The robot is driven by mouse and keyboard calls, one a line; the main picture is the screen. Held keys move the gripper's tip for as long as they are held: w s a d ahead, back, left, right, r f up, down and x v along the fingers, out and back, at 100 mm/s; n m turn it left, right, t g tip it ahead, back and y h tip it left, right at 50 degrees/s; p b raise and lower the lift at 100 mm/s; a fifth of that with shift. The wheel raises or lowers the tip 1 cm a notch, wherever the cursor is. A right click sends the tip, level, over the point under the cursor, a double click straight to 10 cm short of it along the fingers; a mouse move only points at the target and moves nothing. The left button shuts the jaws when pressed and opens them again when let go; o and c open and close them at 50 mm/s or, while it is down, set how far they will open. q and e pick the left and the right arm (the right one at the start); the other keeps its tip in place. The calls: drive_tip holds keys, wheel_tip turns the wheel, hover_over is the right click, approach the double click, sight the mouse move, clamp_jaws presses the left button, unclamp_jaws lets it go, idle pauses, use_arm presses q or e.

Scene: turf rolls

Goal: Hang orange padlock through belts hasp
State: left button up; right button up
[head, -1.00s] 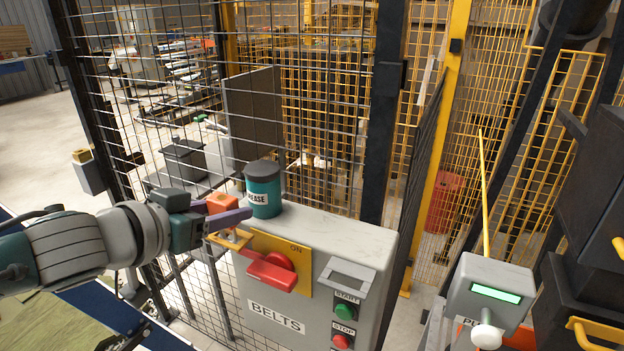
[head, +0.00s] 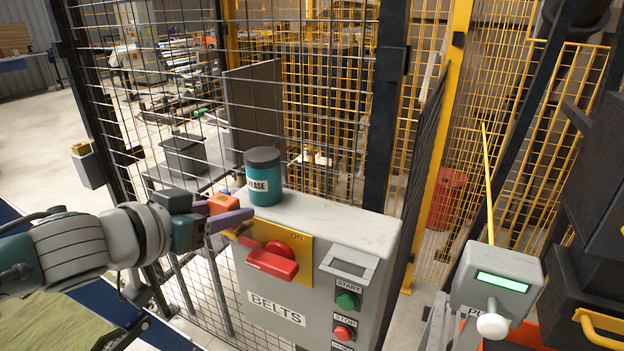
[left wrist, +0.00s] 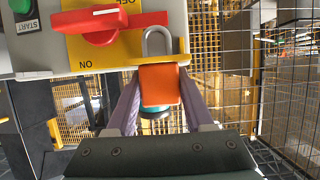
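The orange padlock (head: 222,204) is between the purple fingers of my left gripper (head: 238,216), at the top left corner of the grey BELTS box (head: 300,255). In the left wrist view, the fingers (left wrist: 160,78) press on both sides of the padlock body (left wrist: 160,86), and its grey shackle (left wrist: 158,42) points toward the box. The shackle overlaps the yellow ON/OFF plate (left wrist: 86,50) beside the red switch handle (left wrist: 110,22). The hasp is not clearly visible, and I cannot tell whether the shackle passes through it. My right gripper is not in view.
A teal grease can (head: 264,178) stands on the box top, close to my left fingers. START (head: 346,300) and STOP (head: 344,333) buttons are on the box's right side. Wire mesh fencing (head: 310,120) stands behind. A grey device with a green display (head: 502,282) is at the right.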

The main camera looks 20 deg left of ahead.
use_arm(q)
drive_tip(key=o, duration=0.5)
drive_tip(key=shift+o, duration=0.2)
drive_tip(key=v, duration=1)
idle(0.3)
drive_tip(key=s+d+f+g+y, duration=0.1)
drive_tip(key=s+d+f+g, duration=0.1)
drive_tip(key=s+d+g, duration=0.45)
drive_tip(key=s+d+f+g, duration=0.2)
drive_tip(key=s+d+g, duration=0.15)
drive_tip(key=s, duration=0.65)
wheel_tip(320, 180, up, 22)
drive_tip(key=s+m+p, duration=0.1)
drive_tip(key=p, duration=2.1)
drive_tip(key=shift+s+d+r+p, duration=0.15)
drive_tip(key=shift+d+r+p, duration=0.05)
drive_tip(key=shift+d+p, duration=0.15)
